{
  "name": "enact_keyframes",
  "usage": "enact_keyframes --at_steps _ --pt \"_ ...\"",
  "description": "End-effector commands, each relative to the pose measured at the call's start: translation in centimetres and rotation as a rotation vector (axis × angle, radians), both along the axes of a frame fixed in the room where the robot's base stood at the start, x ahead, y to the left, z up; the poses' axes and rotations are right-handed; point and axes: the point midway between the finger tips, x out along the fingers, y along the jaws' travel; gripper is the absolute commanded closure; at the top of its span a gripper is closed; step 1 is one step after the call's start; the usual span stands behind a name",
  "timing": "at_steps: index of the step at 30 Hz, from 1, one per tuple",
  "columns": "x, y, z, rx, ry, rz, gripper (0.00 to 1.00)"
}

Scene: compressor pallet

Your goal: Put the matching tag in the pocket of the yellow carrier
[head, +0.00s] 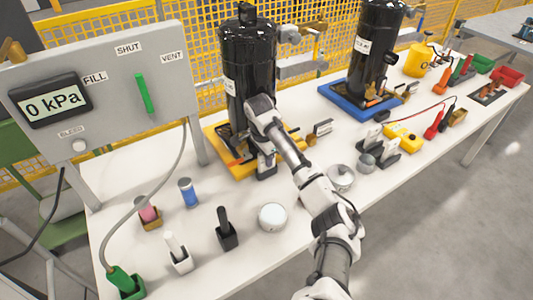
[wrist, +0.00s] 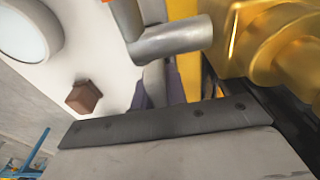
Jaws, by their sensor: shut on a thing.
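The yellow carrier (head: 213,140) lies on the bench under the left black tank (head: 248,75), which has a white label. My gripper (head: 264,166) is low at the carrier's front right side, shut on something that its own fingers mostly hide. I cannot make out the held thing or any marking on it. In the wrist view a grey plate with a dark screwed edge fills the bottom, beside a brass fitting (wrist: 285,50) and a silver pipe (wrist: 172,40). The carrier's pocket cannot be made out.
A second black tank (head: 375,45) stands on a blue carrier (head: 343,100) behind to the right. A round white-topped item (head: 272,216), a black holder (head: 228,237) and a blue cylinder (head: 188,192) stand at the front left. A gauge panel (head: 105,90) rises at left.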

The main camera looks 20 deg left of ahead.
Motion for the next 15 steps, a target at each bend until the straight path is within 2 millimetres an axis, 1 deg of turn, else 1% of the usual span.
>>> enact_keyframes --at_steps 6,15 --pt "-0.01 0.02 -0.63 -0.001 0.000 0.000 1.00" --pt "-0.01 0.01 -0.68 -0.001 0.000 0.000 1.00"
